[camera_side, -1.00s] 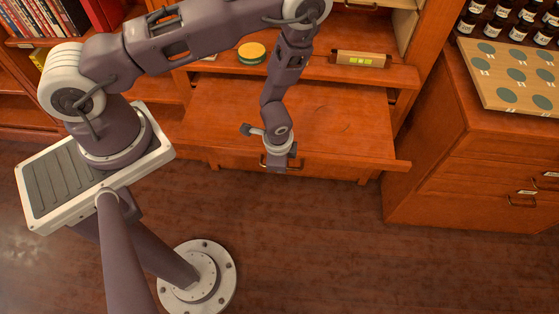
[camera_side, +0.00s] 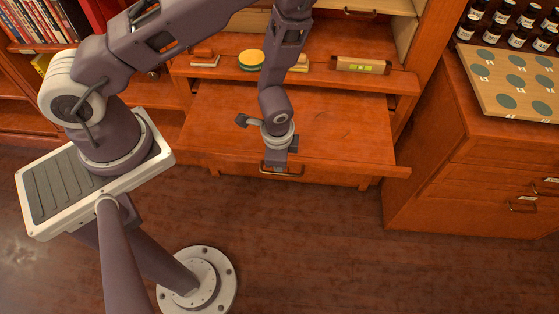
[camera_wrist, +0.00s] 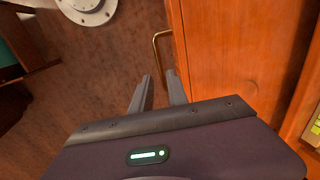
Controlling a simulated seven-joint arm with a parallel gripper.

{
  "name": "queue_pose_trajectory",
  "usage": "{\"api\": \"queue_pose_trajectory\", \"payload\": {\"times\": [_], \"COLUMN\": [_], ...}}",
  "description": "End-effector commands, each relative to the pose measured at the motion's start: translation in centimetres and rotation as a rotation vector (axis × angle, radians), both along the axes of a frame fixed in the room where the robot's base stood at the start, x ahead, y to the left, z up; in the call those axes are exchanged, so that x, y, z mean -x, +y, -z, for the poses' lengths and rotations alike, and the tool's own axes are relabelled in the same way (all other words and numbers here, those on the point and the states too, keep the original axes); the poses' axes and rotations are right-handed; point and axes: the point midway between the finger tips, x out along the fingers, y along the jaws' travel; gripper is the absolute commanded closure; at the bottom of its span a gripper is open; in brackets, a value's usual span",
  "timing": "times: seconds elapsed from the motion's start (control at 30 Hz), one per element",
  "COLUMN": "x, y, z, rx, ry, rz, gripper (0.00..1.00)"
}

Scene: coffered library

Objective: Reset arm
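My gripper (camera_side: 279,168) hangs at the front edge of the pulled-out wooden desk board (camera_side: 230,120), pointing down. In the wrist view my gripper (camera_wrist: 159,76) shows two dark fingers standing apart with nothing between them. The brass handle (camera_wrist: 157,45) on the wooden front is just beyond the fingertips in that view. In the side view the handle (camera_side: 296,174) is partly hidden behind the gripper. I cannot tell whether the fingers touch it.
A yellow-green round item (camera_side: 251,58) and a spirit level (camera_side: 361,65) rest on the shelf above the board. A cabinet (camera_side: 470,160) with a board of round recesses (camera_side: 500,100) and bottles (camera_side: 518,36) stands at right. Books (camera_side: 40,20) are upper left.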

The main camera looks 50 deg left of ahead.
Motion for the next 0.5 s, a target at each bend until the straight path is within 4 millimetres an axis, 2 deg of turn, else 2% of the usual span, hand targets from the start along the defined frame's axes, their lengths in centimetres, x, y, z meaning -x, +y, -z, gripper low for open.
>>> {"api": "queue_pose_trajectory", "payload": {"times": [0.1,0.17,0.27,0.33,0.43,0.5], "x": [-0.2,-0.9,-2.8,-3.5,-2.7,-1.0], "y": [-0.1,-0.3,-0.8,-0.7,0.0,0.7], "z": [-0.3,-1.9,-8.1,-13.9,-21.7,-26.6], "rx": [0.004,0.019,0.074,0.125,0.192,0.236], "ry": [-0.004,-0.019,-0.064,-0.102,-0.153,-0.192], "rz": [-0.006,-0.033,-0.131,-0.22,-0.337,-0.408], "gripper": [0.8,0.8,0.8,0.8,0.8,0.8]}}
